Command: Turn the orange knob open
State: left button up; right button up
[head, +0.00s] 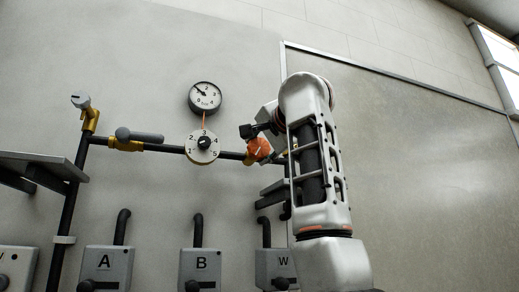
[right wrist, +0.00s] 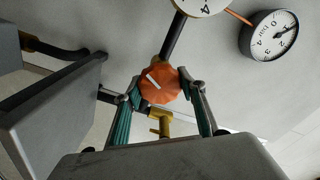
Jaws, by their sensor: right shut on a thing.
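The orange knob (head: 260,149) sits on the dark horizontal pipe, to the right of the white numbered dial. In the right wrist view the knob (right wrist: 160,84) is faceted and carries a white pointer line slanting toward the upper left. My right gripper (head: 256,138) is at the knob; in the wrist view its two fingers (right wrist: 160,86) press on the knob's left and right sides. A brass fitting (right wrist: 160,122) shows behind and below the knob. In the head view my wrist hides part of the pipe to the right. My left gripper is not in view.
A white dial (head: 203,146) marked 1 to 5 and a round gauge (head: 205,97) are left of the knob. A dark lever (head: 140,135) sits further left. Grey boxes A (head: 106,265), B (head: 201,266) and W (head: 281,266) stand below. A grey shelf (right wrist: 50,115) is close by.

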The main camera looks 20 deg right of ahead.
jog(key=n, duration=0.5)
jog(key=shift+f+n, duration=0.1)
jog(key=shift+n, duration=0.3)
jog(key=n, duration=1)
jog(key=shift+w+n, duration=0.1)
jog(key=shift+n, duration=0.3)
jog(key=n, duration=1.5)
jog(key=shift+p, duration=0.3)
jog(key=n+p, duration=0.1)
jog(key=n, duration=0.4)
jog(key=n+p, duration=0.1)
jog(key=n, duration=0.4)
jog(key=shift+p, duration=0.3)
